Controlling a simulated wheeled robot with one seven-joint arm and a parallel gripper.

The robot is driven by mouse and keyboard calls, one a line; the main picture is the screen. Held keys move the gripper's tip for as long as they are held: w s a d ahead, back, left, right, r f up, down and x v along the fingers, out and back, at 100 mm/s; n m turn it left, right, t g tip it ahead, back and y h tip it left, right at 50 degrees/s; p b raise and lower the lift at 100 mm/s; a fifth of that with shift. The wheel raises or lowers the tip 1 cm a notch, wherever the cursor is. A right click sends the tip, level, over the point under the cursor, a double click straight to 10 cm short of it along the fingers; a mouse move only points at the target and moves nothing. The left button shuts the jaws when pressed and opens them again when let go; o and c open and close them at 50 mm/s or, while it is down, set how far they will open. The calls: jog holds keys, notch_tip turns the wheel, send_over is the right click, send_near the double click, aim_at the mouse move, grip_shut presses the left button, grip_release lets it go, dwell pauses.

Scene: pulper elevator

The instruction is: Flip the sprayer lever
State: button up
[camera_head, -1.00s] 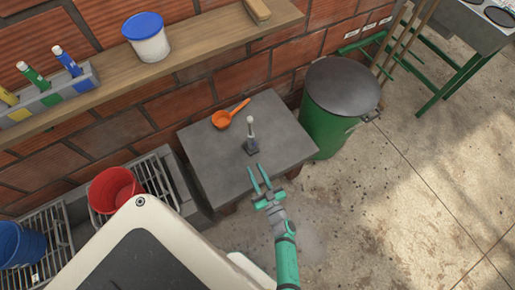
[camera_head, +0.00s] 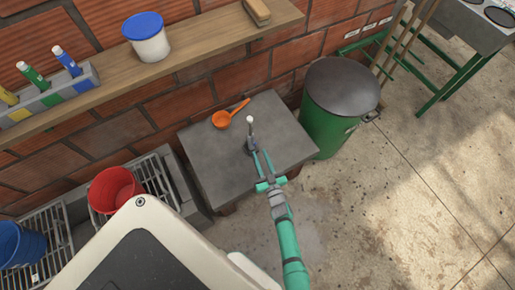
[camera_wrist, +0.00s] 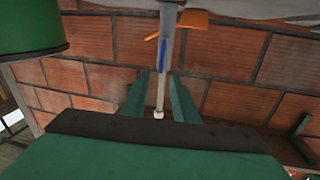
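The sprayer lever (camera_head: 250,131) stands upright on the grey table, a thin grey shaft with a pale knob on top and a dark base. In the wrist view, which is upside down, the lever (camera_wrist: 165,60) hangs from the top with its knob low between the fingers; a blue mark shows on the shaft. My gripper (camera_head: 262,156) is at the lever's near side, low by its base in the head view. In the wrist view my gripper (camera_wrist: 159,88) is open, one finger on each side of the lever, with gaps visible.
The grey table (camera_head: 215,165) also bears an orange scoop (camera_head: 222,120) behind the lever. A green barrel (camera_head: 322,128) stands at the table's right. A wooden shelf (camera_head: 205,45) with a white tub (camera_head: 150,45) runs along the brick wall. A red bucket (camera_head: 115,190) is at left.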

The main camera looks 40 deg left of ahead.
aim_at(255, 144)
jog(key=shift+x, duration=2.15)
grip_shut()
